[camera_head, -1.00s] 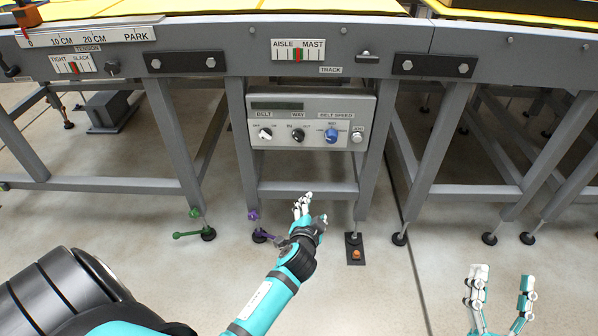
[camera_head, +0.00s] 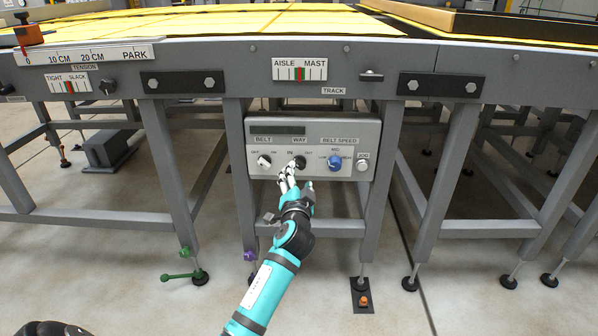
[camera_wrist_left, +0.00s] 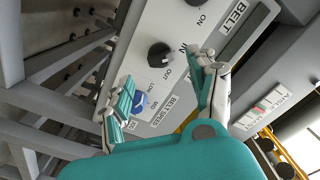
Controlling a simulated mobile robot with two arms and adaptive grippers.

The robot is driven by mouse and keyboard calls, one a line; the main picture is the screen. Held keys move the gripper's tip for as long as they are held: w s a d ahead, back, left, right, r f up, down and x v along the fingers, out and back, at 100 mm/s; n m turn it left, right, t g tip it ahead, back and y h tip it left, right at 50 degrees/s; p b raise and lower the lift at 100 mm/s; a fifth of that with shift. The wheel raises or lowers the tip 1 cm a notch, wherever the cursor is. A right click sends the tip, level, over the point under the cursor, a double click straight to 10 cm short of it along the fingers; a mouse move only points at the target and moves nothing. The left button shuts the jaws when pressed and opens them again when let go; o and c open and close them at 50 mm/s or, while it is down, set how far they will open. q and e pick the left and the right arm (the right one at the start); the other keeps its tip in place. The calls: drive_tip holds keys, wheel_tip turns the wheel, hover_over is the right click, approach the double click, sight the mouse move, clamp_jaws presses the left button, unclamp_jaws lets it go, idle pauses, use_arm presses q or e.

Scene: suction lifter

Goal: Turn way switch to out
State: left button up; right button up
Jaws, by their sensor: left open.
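The WAY switch (camera_head: 299,162) is a black knob on the grey control box (camera_head: 215,0) between the BELT and BELT SPEED knobs. It also shows in the left wrist view (camera_wrist_left: 160,54), with the OUT and IN labels beside it. I cannot tell for sure which label its pointer faces. My left gripper (camera_head: 297,180) is open just below and in front of the knob. In the left wrist view its fingers (camera_wrist_left: 164,80) are spread wide, with the knob beyond the gap and nothing held. My right gripper is out of view.
The blue BELT SPEED knob (camera_head: 334,161) and the JOG button (camera_head: 362,166) are to the right. The grey table frame (camera_head: 210,60) overhangs the box, and its legs stand on either side.

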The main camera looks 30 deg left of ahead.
sight(299, 167)
use_arm(q)
drive_tip(key=b+x, duration=0.1)
drive_tip(key=x, duration=0.5)
drive_tip(key=shift+w+a+b, duration=0.15)
drive_tip(key=shift+w+b, duration=0.1)
drive_tip(key=shift+b, duration=0.05)
drive_tip(key=c, duration=1.1)
